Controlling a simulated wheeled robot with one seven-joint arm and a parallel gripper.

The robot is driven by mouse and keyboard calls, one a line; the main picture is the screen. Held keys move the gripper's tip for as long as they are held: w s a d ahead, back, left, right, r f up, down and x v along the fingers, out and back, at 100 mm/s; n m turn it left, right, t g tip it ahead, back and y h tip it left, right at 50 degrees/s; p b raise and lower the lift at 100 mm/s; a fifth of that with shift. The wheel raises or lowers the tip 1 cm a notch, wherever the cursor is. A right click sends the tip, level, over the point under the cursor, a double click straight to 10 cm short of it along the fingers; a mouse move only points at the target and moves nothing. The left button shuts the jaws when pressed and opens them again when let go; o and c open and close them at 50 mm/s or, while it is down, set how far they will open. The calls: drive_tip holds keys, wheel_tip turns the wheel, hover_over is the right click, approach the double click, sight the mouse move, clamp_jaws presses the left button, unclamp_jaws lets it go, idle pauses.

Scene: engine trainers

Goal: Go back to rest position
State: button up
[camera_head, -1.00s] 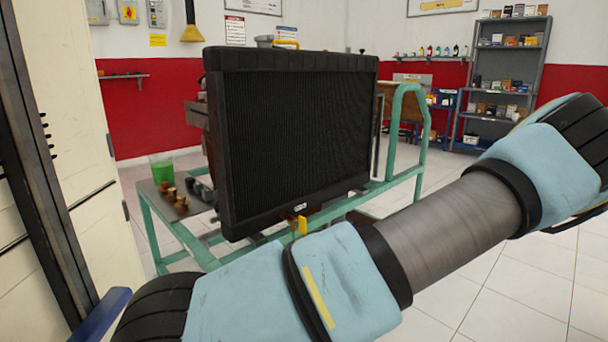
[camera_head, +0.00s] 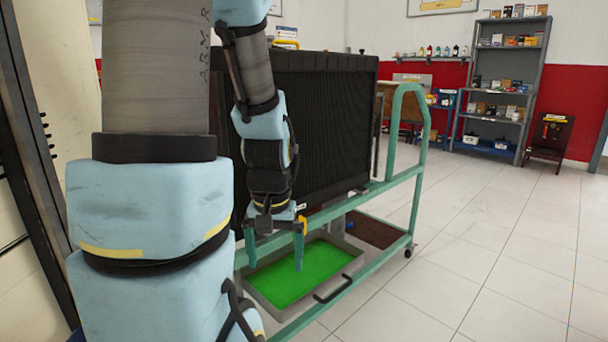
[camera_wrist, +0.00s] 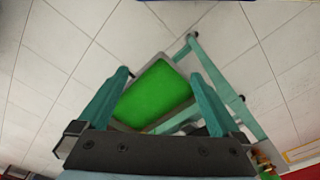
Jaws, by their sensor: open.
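My gripper (camera_head: 275,266) points down in front of the radiator's lower edge, its two teal fingers apart with nothing between them. The black radiator (camera_head: 330,120) stands upright on the green trolley frame (camera_head: 412,170). My arm hides its left part. A grey tray (camera_head: 352,262) filled with bright green liquid (camera_head: 290,282) lies low by the trolley, below my gripper. In the wrist view, the open fingers (camera_wrist: 160,76) frame the green liquid (camera_wrist: 155,92). A small yellow piece (camera_head: 301,224) shows at the radiator's bottom, close to my gripper.
White tiled floor (camera_head: 480,240) on the right is clear. A pale panel (camera_head: 50,100) stands close on the left.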

wheel_tip(320, 180, up, 20)
drive_tip(key=a+p, duration=0.1)
drive_tip(key=p, duration=1.7)
drive_tip(key=shift+f+t, duration=0.2)
drive_tip(key=shift+t, duration=0.2)
